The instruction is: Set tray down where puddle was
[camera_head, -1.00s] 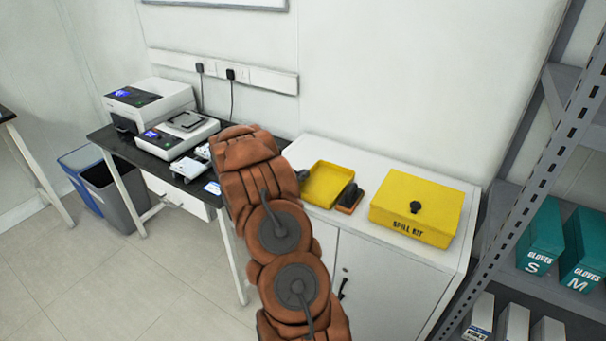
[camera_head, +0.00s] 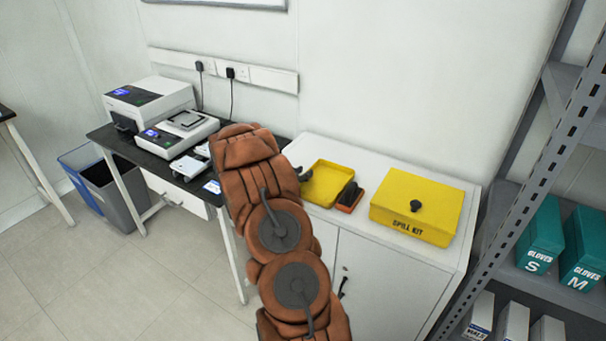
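A shallow yellow tray (camera_head: 322,187) lies on the white cabinet top, just right of my arm. A small white tray-like item (camera_head: 187,167) lies on the black bench left of my arm, but I cannot tell exactly what it is. No puddle shows on the visible surfaces. My brown arm rises in front of the bench and cabinet. A small dark part shows at the arm's right edge beside the yellow tray; it may belong to my gripper. The fingers are otherwise hidden behind the arm, so their opening and any hold are not visible.
A yellow spill kit box (camera_head: 416,207) and a dark-handled brush-like item (camera_head: 349,197) are on the cabinet (camera_head: 394,256). A balance (camera_head: 178,137) and a larger device (camera_head: 148,103) fill the bench's back. A metal shelf (camera_head: 548,165) stands right.

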